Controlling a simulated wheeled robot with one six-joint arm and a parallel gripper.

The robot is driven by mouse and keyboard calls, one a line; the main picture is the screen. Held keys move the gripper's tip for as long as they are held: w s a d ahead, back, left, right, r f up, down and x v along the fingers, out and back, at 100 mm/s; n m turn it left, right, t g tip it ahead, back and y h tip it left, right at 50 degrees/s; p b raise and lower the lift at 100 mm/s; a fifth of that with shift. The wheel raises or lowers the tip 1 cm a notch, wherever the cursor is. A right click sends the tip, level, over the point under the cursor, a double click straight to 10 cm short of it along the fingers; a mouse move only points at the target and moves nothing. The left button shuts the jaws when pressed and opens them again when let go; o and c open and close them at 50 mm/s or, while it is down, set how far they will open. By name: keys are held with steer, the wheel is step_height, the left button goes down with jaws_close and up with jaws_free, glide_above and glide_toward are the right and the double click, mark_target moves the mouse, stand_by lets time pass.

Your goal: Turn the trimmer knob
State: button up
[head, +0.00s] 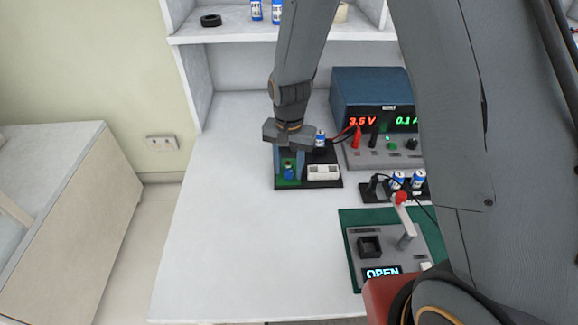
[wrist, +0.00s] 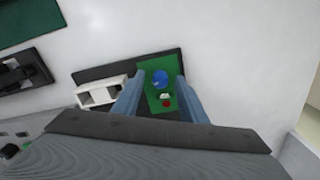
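The blue trimmer knob (head: 288,173) sits on a small green board (head: 283,183) on a dark base plate (head: 309,186). In the wrist view the knob (wrist: 159,79) shows at the far end of the green board (wrist: 152,102), with a small white part and a red dot nearer the camera. My gripper (head: 288,168) points down over the board. Its two blue-grey fingers are apart, one on each side of the knob, and the gap also shows in the wrist view (wrist: 160,78). I cannot tell whether either finger touches the knob.
A white block (head: 323,172) stands on the same plate, right of the board. A power supply (head: 372,98) reading 3.5 V is behind. A lever fixture (head: 375,262) with an OPEN display and a battery holder (head: 375,196) are to the right. The table's left side (head: 225,230) is clear.

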mark_target(289, 171)
steer(key=shift+f, duration=0.1)
jaws_close()
steer(key=shift+n+p, duration=0.3)
steer(key=shift+n, duration=0.9)
jaws_free()
steer(key=shift+r+b, duration=0.65)
steer(key=shift+r, duration=3.3)
